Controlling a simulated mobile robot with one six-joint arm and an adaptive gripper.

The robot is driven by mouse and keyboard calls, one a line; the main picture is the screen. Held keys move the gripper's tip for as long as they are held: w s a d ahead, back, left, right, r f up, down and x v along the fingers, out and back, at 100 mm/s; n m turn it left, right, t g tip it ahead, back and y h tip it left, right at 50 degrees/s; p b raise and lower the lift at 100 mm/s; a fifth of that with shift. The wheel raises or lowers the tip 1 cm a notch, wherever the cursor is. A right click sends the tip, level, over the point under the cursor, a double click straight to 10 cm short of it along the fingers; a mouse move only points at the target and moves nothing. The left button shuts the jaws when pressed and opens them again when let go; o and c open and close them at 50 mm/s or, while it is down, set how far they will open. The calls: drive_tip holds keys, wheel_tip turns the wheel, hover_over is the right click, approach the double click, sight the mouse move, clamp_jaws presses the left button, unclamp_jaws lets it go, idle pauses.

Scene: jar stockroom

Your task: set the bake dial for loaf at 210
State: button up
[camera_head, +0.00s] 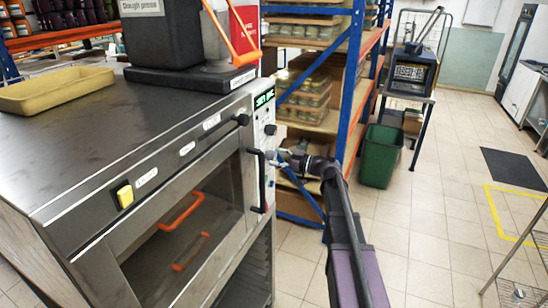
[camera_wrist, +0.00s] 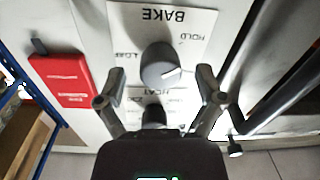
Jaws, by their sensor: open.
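The bake dial (camera_wrist: 158,64) is a round dark knob with a white pointer line on a white plate in the wrist view. In the head view my gripper (camera_head: 278,157) is at the right end of the oven front (camera_head: 185,170). No 210 mark is legible.
A second knob (camera_wrist: 153,115) sits by the HEAT label, partly hidden by my gripper. A bar handle (camera_wrist: 285,95) runs at the right. A red card (camera_wrist: 62,80) hangs at the left. Shelves (camera_head: 350,80) and a green bin (camera_head: 381,155) stand beyond; the floor at right has free room.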

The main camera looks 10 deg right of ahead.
drive_tip(key=shift+w+a, duration=0.35)
drive_tip(key=shift+a, duration=0.2)
drive_tip(key=c, duration=1.2)
drive_tip(key=shift+o, duration=0.2)
